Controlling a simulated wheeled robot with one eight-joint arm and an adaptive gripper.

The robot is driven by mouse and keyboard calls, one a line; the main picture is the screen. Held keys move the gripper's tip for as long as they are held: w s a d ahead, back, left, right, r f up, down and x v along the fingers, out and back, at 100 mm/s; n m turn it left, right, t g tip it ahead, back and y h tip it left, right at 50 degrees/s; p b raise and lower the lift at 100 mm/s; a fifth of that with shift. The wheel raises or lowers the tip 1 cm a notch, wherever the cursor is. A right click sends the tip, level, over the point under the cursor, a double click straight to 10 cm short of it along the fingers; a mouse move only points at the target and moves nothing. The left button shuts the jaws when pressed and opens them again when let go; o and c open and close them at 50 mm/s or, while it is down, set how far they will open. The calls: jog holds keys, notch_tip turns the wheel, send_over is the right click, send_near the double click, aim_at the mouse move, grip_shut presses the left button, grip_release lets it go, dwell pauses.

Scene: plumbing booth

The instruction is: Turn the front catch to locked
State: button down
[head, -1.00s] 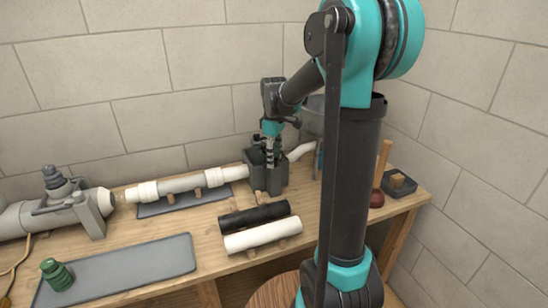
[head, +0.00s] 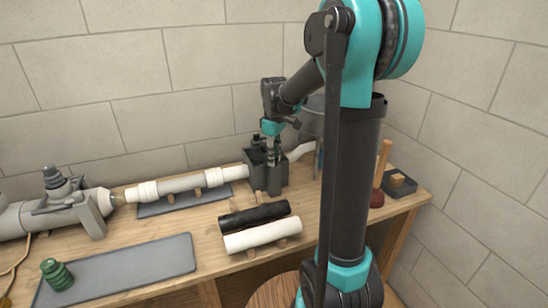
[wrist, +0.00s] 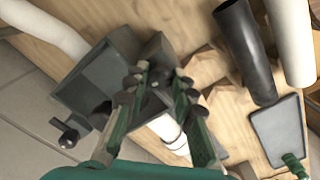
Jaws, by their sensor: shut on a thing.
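A dark grey box-like clamp (head: 273,179) stands on the bench at the end of the white pipe run. My gripper (head: 270,158) points down onto its top. In the wrist view the green fingers (wrist: 161,80) straddle a small dark part on the front side of the clamp (wrist: 82,82), which appears to be the front catch (wrist: 155,86). The gripper is shut on it. The fingers hide much of the catch, so its exact angle cannot be told. A second dark knob (wrist: 68,136) sticks out at the clamp's back side.
A black pipe (head: 254,215) and a white pipe (head: 262,236) lie on supports in front of the clamp. A white pipe run (head: 190,183) enters from the left. A wooden-handled plunger (head: 379,185) and dark tray (head: 399,184) stand right. A grey mat (head: 130,272) lies front left.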

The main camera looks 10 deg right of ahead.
jog(key=m, duration=0.8)
jog(key=shift+m, duration=0.3)
jog(key=m, duration=0.4)
jog(key=shift+m, duration=2.1)
jog(key=c, duration=1.3)
grip_release()
jog(key=shift+o, duration=0.2)
jog(key=shift+r, duration=0.1)
notch_tip(320, 180, up, 12)
